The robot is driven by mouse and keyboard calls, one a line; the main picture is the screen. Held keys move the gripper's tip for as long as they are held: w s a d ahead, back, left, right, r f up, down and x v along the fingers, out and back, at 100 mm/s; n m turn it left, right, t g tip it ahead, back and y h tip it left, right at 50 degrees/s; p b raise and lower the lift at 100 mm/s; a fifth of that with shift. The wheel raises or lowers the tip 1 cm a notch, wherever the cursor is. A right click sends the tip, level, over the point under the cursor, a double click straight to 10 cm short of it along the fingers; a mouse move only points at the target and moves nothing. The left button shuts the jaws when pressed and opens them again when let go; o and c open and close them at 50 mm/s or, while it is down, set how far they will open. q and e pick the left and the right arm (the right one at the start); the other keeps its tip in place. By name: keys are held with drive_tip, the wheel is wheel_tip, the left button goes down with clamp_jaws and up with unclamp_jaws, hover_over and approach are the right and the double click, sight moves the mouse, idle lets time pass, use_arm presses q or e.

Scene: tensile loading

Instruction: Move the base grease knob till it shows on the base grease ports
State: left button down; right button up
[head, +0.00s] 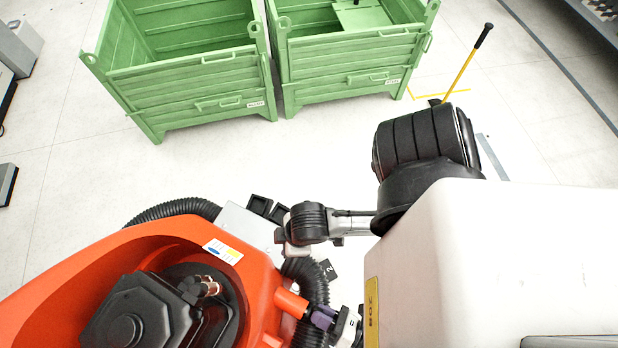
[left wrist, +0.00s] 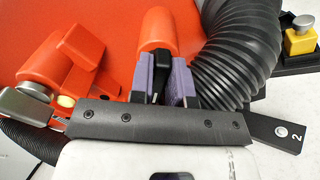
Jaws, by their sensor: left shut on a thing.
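An orange cylindrical part (head: 290,302) with a black piece at its end, which I take for the base grease knob, sticks out of the orange machine body. It also shows in the left wrist view (left wrist: 155,30). My left gripper (head: 323,318) has purple fingers, shut on the black end piece; they also show in the left wrist view (left wrist: 163,86). Another orange fitting with a silver cap (left wrist: 36,86) and a pale yellow end lies to the left there, perhaps one of the base grease ports. I cannot tell port markings. My right gripper is not in view.
A black corrugated hose (left wrist: 235,50) runs close beside the fingers.

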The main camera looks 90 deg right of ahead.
use_arm(q)
drive_tip(key=c, duration=1.1)
unclamp_jaws()
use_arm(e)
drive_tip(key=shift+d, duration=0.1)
use_arm(q)
drive_tip(key=p+v, duration=0.1)
drive_tip(key=v, duration=1.3)
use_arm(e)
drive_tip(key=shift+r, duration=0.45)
use_arm(q)
drive_tip(key=shift+w, duration=0.1)
